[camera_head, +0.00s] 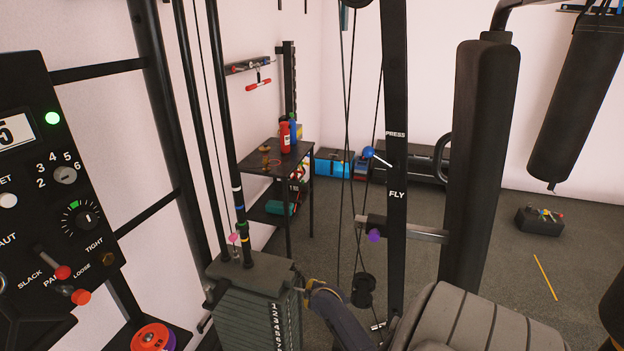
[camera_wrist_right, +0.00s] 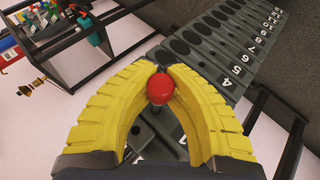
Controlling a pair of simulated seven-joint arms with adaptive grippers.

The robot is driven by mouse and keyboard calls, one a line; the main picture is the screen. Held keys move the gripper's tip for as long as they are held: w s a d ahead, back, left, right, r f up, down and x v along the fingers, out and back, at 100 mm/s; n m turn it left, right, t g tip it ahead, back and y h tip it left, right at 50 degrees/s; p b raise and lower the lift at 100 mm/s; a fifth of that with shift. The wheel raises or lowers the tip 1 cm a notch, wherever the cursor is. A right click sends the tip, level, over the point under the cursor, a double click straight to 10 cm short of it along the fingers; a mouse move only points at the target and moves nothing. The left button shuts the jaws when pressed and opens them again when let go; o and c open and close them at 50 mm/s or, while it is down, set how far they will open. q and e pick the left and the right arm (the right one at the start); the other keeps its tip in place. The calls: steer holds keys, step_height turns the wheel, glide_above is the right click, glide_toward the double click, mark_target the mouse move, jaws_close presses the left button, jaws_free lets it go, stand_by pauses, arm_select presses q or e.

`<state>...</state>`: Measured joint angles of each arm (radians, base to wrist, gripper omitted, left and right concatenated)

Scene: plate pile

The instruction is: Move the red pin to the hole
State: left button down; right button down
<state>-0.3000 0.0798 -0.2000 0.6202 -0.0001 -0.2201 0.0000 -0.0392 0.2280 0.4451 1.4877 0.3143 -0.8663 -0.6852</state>
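The red pin (camera_wrist_right: 160,89) has a round red head and a short grey shaft. In the right wrist view, my right gripper (camera_wrist_right: 166,68) has its yellow fingers closed around the red head, touching it on both sides. The pin is in front of the numbered weight stack (camera_wrist_right: 224,68), whose plates have dark oval holes (camera_wrist_right: 179,47). I cannot tell whether the shaft is in a hole. In the head view the weight stack (camera_head: 240,305) stands low at centre left. My right arm reaches its right side; the fingertips and the pin are hidden there. My left gripper is not in view.
A control panel (camera_head: 40,190) with red-knobbed levers (camera_head: 62,272) stands at left. A black upright (camera_head: 396,140), cables and a grey padded seat (camera_head: 480,318) crowd the right side of the stack. A dark shelf table (camera_head: 275,158) stands behind.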

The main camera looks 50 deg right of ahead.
mark_target(301, 290)
steer(key=shift+w+a, duration=0.25)
steer(key=shift+w, duration=0.4)
steer(key=shift+w+a, duration=0.2)
steer(key=shift+w, duration=0.45)
steer(key=shift+w+a, duration=0.25)
steer(key=shift+w, duration=0.4)
steer(key=c, duration=1.4)
jaws_free()
steer(key=shift+c, duration=0.2)
steer(key=shift+s+a+r, duration=0.1)
steer(key=shift+a, duration=0.05)
steer(key=v, duration=0.7)
steer(key=shift+s+r, duration=0.25)
steer(key=shift+w+f, duration=0.1)
